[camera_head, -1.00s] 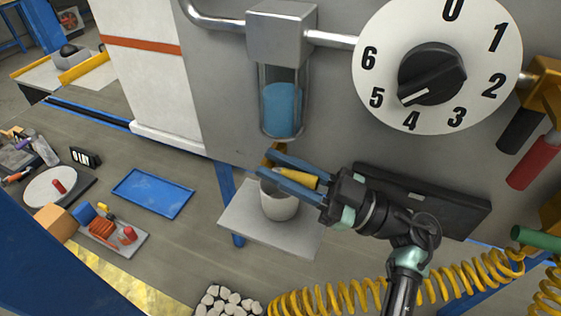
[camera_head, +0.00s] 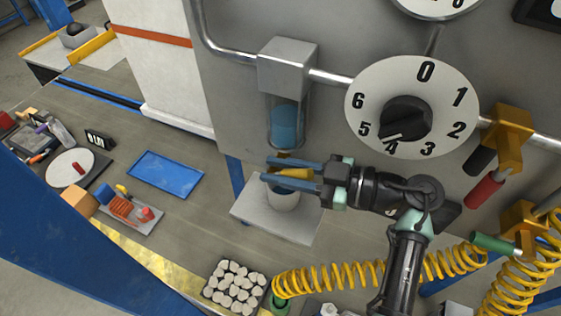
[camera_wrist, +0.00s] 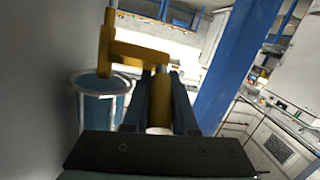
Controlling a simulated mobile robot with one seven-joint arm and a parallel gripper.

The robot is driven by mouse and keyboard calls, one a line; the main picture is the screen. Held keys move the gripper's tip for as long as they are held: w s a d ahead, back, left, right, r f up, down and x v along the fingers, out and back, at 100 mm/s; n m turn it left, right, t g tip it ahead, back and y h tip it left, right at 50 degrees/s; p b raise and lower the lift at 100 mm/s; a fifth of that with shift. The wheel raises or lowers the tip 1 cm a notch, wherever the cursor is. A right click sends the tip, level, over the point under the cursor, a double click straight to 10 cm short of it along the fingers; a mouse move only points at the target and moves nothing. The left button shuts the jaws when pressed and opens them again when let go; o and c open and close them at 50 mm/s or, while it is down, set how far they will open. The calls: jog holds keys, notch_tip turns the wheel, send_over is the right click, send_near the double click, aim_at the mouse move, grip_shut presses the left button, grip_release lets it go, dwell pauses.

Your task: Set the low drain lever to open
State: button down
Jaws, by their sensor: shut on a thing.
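The yellow drain lever (camera_head: 295,173) sticks out below the clear glass (camera_head: 286,125) of blue liquid on the grey panel. My gripper (camera_head: 271,169) is shut on the lever, its two blue fingers along either side, pointing left and nearly level. The wrist view also shows the lever (camera_wrist: 140,52) bending left toward the glass (camera_wrist: 101,88), with its handle running between my fingers (camera_wrist: 160,92). The fingers hide part of the handle.
A numbered dial (camera_head: 436,82) is on the panel right of the glass, above my arm. Yellow coiled hoses (camera_head: 340,280) lie low at the right. A tray of white stones (camera_head: 235,287) and a blue tray (camera_head: 166,174) lie on the bench. Bare bench lies left of the cup.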

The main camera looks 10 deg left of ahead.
dwell(0.3)
jog(key=c, duration=0.7)
grip_release()
jog(key=shift+f+b, duration=0.1)
jog(key=shift+b, duration=0.3)
